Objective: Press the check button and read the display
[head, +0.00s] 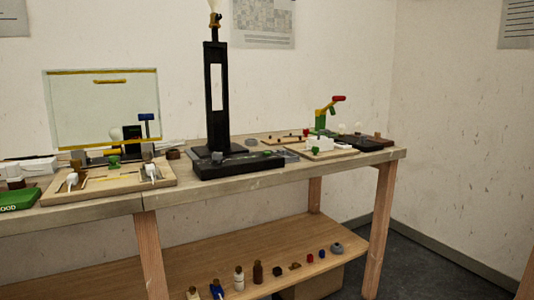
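A green panel (17,200) lies at the left edge of the bench and is cut off by the picture. White letters reading "OOD" show on it; anything left of them is out of view. I cannot make out a check button. Neither of my grippers is in view.
A wooden board (110,183) with white plugs lies left of the lamp, before a clear upright panel (103,108). A red, yellow and green device (328,112) stands on the right. Several bottles and small parts stand on the lower shelf (190,262).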

